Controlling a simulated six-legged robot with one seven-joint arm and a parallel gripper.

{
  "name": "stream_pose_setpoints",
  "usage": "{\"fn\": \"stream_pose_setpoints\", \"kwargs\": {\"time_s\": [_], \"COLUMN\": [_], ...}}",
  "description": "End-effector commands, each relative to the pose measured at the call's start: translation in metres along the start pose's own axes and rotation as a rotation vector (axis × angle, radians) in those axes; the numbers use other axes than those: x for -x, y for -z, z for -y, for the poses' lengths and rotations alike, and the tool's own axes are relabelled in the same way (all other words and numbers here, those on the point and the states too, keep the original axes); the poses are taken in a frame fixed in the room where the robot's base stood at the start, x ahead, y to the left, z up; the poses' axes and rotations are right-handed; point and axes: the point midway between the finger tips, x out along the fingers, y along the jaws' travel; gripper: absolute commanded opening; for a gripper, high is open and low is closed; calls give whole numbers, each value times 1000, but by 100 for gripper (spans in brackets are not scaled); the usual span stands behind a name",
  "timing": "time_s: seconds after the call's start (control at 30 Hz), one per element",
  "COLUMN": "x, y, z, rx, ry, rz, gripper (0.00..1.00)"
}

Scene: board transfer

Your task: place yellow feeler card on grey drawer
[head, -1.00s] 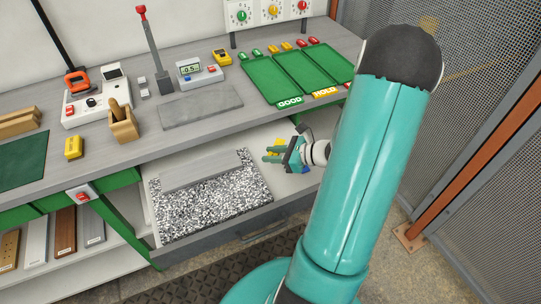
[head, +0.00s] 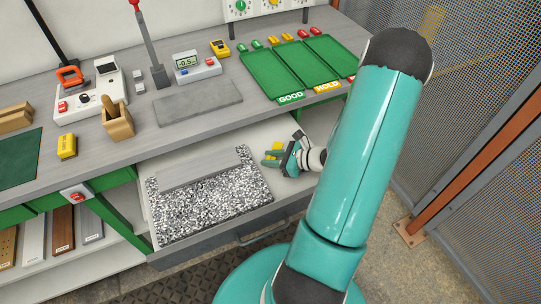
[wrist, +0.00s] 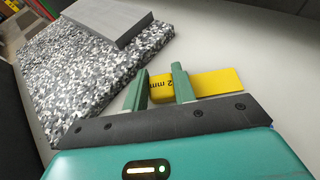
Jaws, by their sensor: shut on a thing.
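The yellow feeler card (wrist: 217,82), marked "2 mm", is between the two green fingers of my gripper (wrist: 162,90) in the wrist view. My gripper is shut on it, and part of the card sticks out to the right. In the head view my gripper (head: 272,157) and the card (head: 276,147) are over the pale floor of the open grey drawer (head: 195,248), right of the speckled slab. The card looks flat and low over the drawer floor (wrist: 285,60); I cannot tell whether it touches.
A speckled slab (head: 210,205) with a grey block (head: 203,171) on it fills the drawer's left and middle. The bench above holds a grey plate (head: 198,102), green trays (head: 272,85) and a yellow block (head: 67,146). The drawer floor right of the slab is clear.

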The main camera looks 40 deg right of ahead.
Motion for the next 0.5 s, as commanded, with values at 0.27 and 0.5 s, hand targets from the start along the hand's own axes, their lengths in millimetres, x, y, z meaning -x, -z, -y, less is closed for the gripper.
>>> {"fn": "stream_pose_setpoints", "kwargs": {"time_s": [0.27,0.5], "x": [0,-1], "y": [2,3], "z": [0,1], "rx": [-1,-1], "ry": [2,2], "rz": [0,0], "gripper": [5,48]}}
